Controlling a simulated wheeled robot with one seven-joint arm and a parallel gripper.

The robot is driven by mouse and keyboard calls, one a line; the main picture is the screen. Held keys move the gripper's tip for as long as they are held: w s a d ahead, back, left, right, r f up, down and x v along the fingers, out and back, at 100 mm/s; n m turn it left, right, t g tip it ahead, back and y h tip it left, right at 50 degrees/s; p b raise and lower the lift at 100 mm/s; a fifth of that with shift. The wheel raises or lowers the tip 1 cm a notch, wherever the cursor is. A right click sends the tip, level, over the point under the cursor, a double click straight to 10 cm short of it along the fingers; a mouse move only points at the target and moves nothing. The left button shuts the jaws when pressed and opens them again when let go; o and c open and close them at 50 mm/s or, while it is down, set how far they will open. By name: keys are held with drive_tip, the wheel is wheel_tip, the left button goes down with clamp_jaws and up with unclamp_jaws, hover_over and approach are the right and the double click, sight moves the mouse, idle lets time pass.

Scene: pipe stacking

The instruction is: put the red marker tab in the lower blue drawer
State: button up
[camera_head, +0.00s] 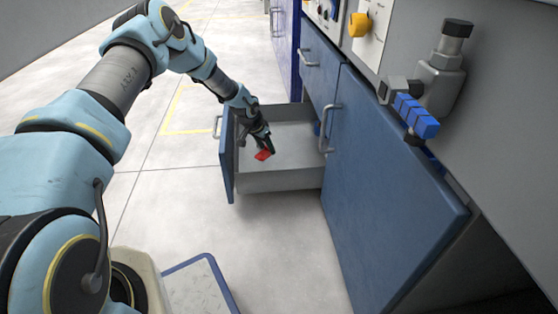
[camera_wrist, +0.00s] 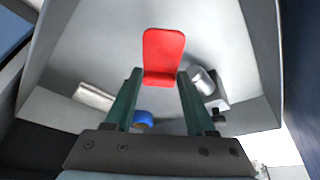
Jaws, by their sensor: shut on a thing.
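The red marker tab (camera_head: 264,155) is a flat piece with rounded corners, and it also shows in the wrist view (camera_wrist: 164,52). My gripper (camera_head: 267,147) is shut on its near end, with the fingertips (camera_wrist: 160,77) on either side of it. The lower blue drawer (camera_head: 227,165) is pulled open, with a grey inside. In the head view the tab and fingertips are within the drawer's outline. In the wrist view the tab is over the drawer's grey floor (camera_wrist: 100,50). I cannot tell whether it touches the floor.
A silver cylinder (camera_wrist: 95,96), a silver fitting (camera_wrist: 205,85) and a blue round part (camera_wrist: 143,121) lie around the fingers in the wrist view. A shut upper drawer (camera_head: 320,65) and a blue cabinet door (camera_head: 385,190) stand to the right. Clear floor (camera_head: 170,215) lies left.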

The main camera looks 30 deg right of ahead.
sight(263, 155)
wheel_tip(263, 155, down, 8)
drive_tip(key=b, duration=0.3)
drive_tip(key=shift+f, duration=0.2)
drive_tip(key=o, duration=1.3)
drive_tip(key=p+v, duration=0.3)
drive_tip(key=v, duration=0.3)
drive_tip(key=shift+r, duration=0.4)
drive_tip(key=shift+s+a+r+p, duration=0.15)
drive_tip(key=shift+a+r+p, duration=0.2)
drive_tip(key=shift+r, duration=0.15)
